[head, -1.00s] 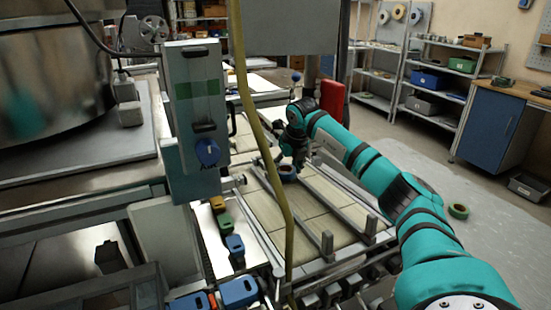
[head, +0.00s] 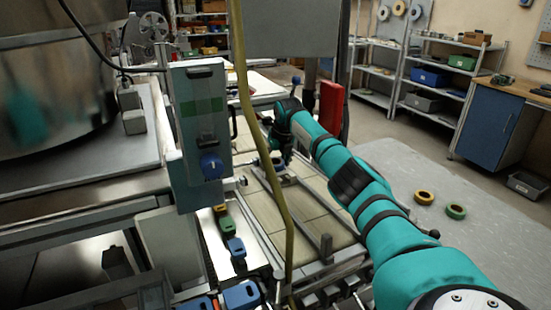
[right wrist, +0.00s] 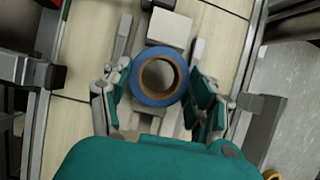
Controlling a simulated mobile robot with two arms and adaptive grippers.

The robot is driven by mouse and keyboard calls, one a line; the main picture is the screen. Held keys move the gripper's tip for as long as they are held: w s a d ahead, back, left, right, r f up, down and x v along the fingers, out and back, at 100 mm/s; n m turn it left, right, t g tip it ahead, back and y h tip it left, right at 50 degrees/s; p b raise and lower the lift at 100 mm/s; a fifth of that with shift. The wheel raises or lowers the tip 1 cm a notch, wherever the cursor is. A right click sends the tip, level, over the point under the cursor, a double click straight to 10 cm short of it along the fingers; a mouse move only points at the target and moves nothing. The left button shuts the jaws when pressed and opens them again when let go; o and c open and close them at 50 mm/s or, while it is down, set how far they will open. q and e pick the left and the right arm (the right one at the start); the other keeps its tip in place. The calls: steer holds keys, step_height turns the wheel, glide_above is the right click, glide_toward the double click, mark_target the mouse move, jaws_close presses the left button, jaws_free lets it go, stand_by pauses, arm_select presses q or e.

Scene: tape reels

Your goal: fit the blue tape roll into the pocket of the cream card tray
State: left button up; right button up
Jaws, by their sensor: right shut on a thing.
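The blue tape roll (right wrist: 160,77) with its brown core lies between the fingers of my right gripper (right wrist: 160,90), which is shut on it in the right wrist view. In the head view, my right gripper (head: 282,150) is over the far part of the tiled bed, with a bit of the blue roll (head: 278,164) below it. A pale cream rectangular piece (right wrist: 170,29), apparently part of the card tray, shows just beyond the roll in the wrist view. The roll hides what is under it, and I cannot make out the pocket. My left gripper is not in view.
A yellow hose (head: 262,130) hangs in front of the bed. Metal rails (head: 318,232) run along it. A control box (head: 203,130) stands to the left. A yellow roll (head: 424,197) and a green roll (head: 456,211) lie on the grey surface at right.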

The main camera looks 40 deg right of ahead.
steer(key=shift+s+f, duration=0.1)
steer(key=shift+f, duration=0.45)
steer(key=o, duration=1.1)
steer(key=shift+f, duration=0.25)
steer(key=shift+r, duration=0.1)
steer(key=shift+r, duration=0.35)
steer(key=shift+b+v, duration=0.45)
steer(key=shift+v, duration=0.35)
steer(key=s+a+b, duration=0.1)
steer(key=s, duration=0.2)
steer(key=s+a+b, duration=0.1)
steer(key=s, duration=0.2)
steer(key=s+a+b, duration=0.1)
steer(key=s, duration=0.2)
steer(key=shift+s, duration=0.4)
steer(key=shift+s+a+r, duration=0.2)
steer(key=shift+s+a, duration=0.1)
steer(key=shift+s, duration=0.35)
